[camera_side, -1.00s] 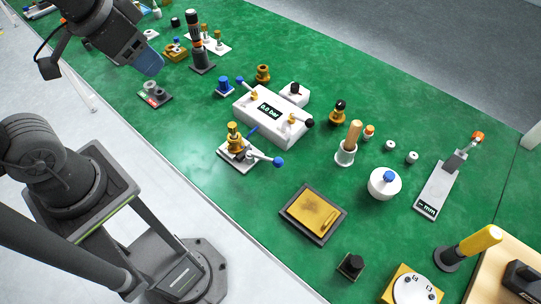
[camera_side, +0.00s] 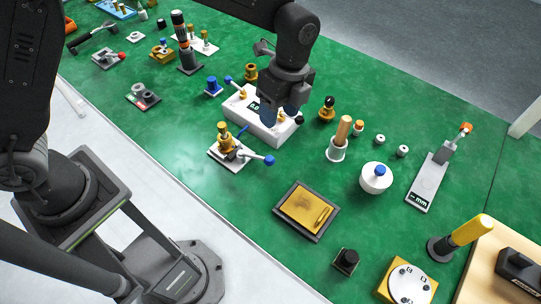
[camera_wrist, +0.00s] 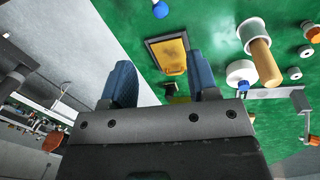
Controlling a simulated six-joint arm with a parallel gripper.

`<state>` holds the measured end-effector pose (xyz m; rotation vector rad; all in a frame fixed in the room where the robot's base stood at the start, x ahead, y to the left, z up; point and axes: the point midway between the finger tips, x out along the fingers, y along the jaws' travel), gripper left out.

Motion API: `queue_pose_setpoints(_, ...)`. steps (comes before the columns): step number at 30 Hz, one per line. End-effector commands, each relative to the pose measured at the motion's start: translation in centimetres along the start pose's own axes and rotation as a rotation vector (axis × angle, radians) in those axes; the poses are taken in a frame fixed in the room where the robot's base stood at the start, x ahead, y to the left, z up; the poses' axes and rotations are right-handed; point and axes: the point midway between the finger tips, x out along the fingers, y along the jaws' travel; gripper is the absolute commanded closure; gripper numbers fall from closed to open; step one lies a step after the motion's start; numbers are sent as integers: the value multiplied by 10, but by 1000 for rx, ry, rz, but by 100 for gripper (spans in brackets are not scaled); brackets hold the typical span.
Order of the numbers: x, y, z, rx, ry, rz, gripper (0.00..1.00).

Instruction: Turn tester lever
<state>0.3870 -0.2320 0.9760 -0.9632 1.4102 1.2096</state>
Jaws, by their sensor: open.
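The tester is a white box (camera_side: 243,120) with a dark display, in the middle of the green table in the side view. A lever with a blue knob (camera_side: 228,79) sticks out at its left end. A black knob (camera_side: 299,119) shows at its right end. My gripper (camera_side: 284,115) hangs over the right part of the tester and hides part of its top and display. I cannot tell whether it touches the tester. In the wrist view my gripper (camera_wrist: 160,80) has its two blue fingers apart with nothing between them. The tester cannot be made out in the wrist view.
A brass valve on a white plate (camera_side: 216,153) with a blue-knobbed handle stands in front of the tester. A wooden-handled tamper (camera_side: 341,132), a white pot (camera_side: 375,180) and a framed brass tray (camera_side: 306,209) are to the right. Bare green table lies between them.

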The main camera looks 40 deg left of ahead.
Motion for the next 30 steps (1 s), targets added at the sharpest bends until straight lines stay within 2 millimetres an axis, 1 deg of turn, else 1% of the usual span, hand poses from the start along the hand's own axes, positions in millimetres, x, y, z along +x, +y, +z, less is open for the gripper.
queue_pose_setpoints(5,14,-2,-3,23,-2,10,46)
queue_pose_setpoints(8,29,-1,-2,21,-3,12,46)
queue_pose_setpoints(15,79,0,-2,20,-3,13,46)
queue_pose_setpoints(21,116,0,-2,19,-2,12,46)
queue_pose_setpoints(25,131,0,-2,19,-2,10,46)
queue_pose_setpoints(30,141,0,-2,19,-2,8,46)
